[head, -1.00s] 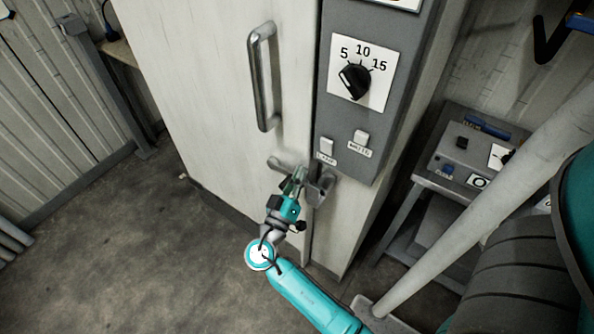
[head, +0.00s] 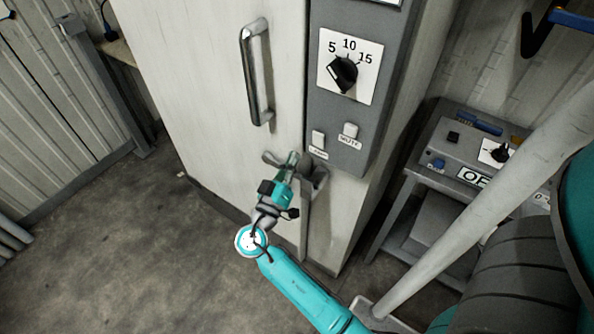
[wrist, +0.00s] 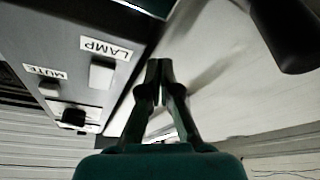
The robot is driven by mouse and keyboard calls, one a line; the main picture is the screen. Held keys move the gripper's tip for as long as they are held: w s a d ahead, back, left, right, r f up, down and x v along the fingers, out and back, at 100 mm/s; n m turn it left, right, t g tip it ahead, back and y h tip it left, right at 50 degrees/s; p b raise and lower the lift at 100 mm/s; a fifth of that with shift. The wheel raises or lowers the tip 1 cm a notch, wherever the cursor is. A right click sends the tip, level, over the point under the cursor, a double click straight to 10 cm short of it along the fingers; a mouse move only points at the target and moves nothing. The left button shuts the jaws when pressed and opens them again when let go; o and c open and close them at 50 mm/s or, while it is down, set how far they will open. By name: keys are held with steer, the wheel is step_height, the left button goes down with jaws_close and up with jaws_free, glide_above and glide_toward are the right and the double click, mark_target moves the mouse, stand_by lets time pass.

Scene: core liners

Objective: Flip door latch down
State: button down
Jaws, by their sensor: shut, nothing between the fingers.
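The door latch (head: 271,159) is a grey metal lever on the lower right of the pale door. Its arm points left, roughly level, from a mount (head: 317,177) at the door's right edge. My gripper (head: 292,157) is shut and empty, its fingertips at the latch arm, partly covering its middle. I cannot tell whether they touch. In the wrist view my gripper (wrist: 159,66) shows with its fingers together, and a dark rounded piece, likely the latch's end (wrist: 285,35), sits at the upper right, apart from the fingertips.
A metal door handle (head: 256,75) rises above the latch. To the right is a grey panel (head: 325,110) with a dial (head: 343,73), a lamp switch (head: 318,139) and a mute switch (head: 351,130). A control box (head: 460,150) stands further right.

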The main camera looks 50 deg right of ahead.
steer(key=w+v, duration=0.1)
steer(key=v, duration=0.8)
steer(key=shift+w+a+f, duration=0.15)
steer(key=shift+w+f, duration=0.1)
steer(key=shift+f, duration=0.2)
steer(key=s+f+n+t+y, duration=0.3)
steer(key=f+n+y, duration=0.1)
steer(key=f, duration=0.2)
steer(key=s+f+n+t+y, duration=0.3)
steer(key=f+n+y, duration=0.1)
steer(key=f, duration=0.3)
steer(key=s+a+f+n+y, duration=0.3)
steer(key=s+a+f+y, duration=0.25)
steer(key=s+y, duration=0.2)
steer(key=s+a+r+t+y, duration=0.3)
steer(key=s+a+r+y, duration=0.2)
steer(key=s+a+r, duration=0.55)
steer(key=s+r+m+t, duration=0.1)
steer(key=s+r, duration=0.3)
steer(key=r, duration=0.3)
steer(key=shift+s+d+t, duration=0.4)
steer(key=shift+y, duration=0.25)
